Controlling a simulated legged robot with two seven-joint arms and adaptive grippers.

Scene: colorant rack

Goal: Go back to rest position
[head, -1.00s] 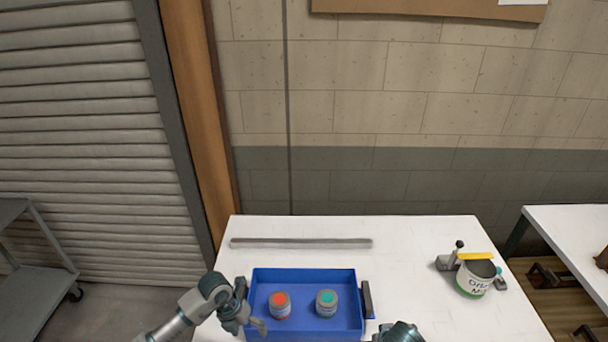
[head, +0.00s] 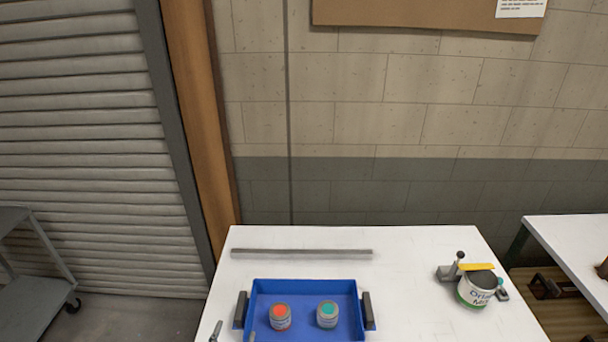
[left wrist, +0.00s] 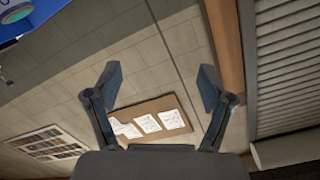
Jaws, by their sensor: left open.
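My left gripper (head: 233,336) shows only as fingertips at the bottom edge of the head view, by the tray's near left corner. In the left wrist view its two fingers (left wrist: 160,88) are spread, with nothing between them. The blue tray (head: 300,283) stands on the white table with two small cans in it, one with an orange-red top (head: 280,318) and one with a teal top (head: 327,314). A corner of the tray (left wrist: 42,20) and a teal-topped can (left wrist: 17,14) show at the wrist view's top left. My right gripper is out of view.
The white table (head: 420,275) has a long grey bar (head: 302,252) at the back. A white labelled can (head: 474,290) stands at the right beside a grey fixture with a yellow bar (head: 477,267). A second table (head: 575,240) is further right, a grey cart (head: 30,290) far left.

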